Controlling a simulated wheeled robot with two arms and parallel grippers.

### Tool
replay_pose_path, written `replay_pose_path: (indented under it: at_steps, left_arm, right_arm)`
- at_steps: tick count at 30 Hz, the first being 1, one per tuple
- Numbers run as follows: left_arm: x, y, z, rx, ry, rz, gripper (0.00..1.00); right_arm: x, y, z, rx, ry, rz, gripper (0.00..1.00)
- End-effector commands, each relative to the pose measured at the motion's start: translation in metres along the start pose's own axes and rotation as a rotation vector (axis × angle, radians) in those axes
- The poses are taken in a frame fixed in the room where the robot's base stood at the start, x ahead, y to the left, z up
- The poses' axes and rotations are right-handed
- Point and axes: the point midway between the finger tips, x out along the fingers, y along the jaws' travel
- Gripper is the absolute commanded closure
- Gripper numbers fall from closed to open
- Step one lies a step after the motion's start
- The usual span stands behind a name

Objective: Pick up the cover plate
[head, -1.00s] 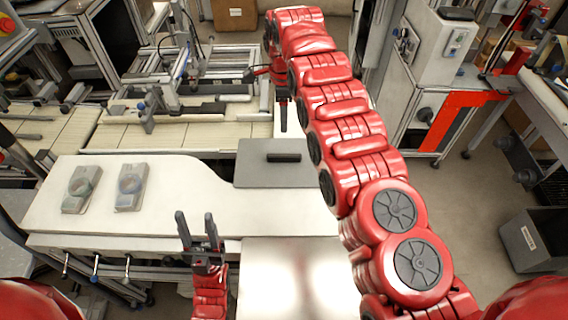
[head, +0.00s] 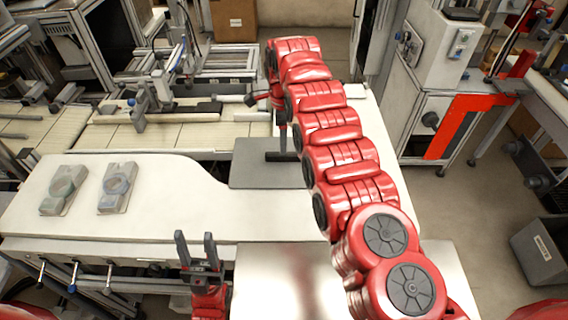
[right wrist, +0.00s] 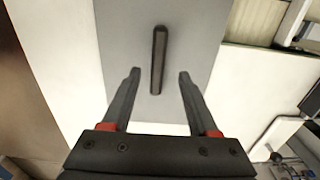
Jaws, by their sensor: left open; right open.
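The cover plate (head: 248,176) is a flat grey plate with a black bar handle (head: 281,157), lying on the white table. In the right wrist view the plate (right wrist: 195,35) lies below my gripper and its handle (right wrist: 158,62) shows upright in the picture, lined up between the fingers. My right gripper (right wrist: 160,76) is open and empty, with one finger on each side of the handle in that view. In the head view its dark tip (head: 282,140) is just above the handle; the arm hides the plate's right part. My left gripper (head: 196,238) is open and empty near the table's front edge.
Two grey moulded parts, one (head: 63,190) beside the other (head: 117,187), lie on the left of the white table (head: 170,215). A shiny metal surface (head: 290,285) is in front. Framed machinery (head: 160,100) stands behind. The table between the parts and the plate is clear.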

Motion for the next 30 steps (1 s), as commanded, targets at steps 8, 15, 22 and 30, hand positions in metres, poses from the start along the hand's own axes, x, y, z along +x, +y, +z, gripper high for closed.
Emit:
replay_pose_path:
  at_steps: [8, 15, 22, 30]
  left_arm:
    - [0.018, -0.001, -0.003, 0.0, 0.0, 0.0, 0.5]
    - [0.024, -0.001, -0.004, 0.0, 0.0, 0.0, 0.5]
    - [0.023, -0.001, -0.004, 0.0, 0.0, 0.0, 0.5]
    - [0.023, -0.001, -0.004, 0.0, 0.0, 0.0, 0.5]
  right_arm:
    - [0.021, 0.004, -0.002, -0.001, 0.006, 0.001, 0.4]
    - [0.045, 0.004, -0.002, 0.0, 0.005, 0.003, 0.4]
    - [0.046, 0.004, -0.002, 0.0, 0.004, 0.001, 0.45]
    - [0.045, 0.003, -0.002, 0.0, 0.004, 0.0, 0.94]
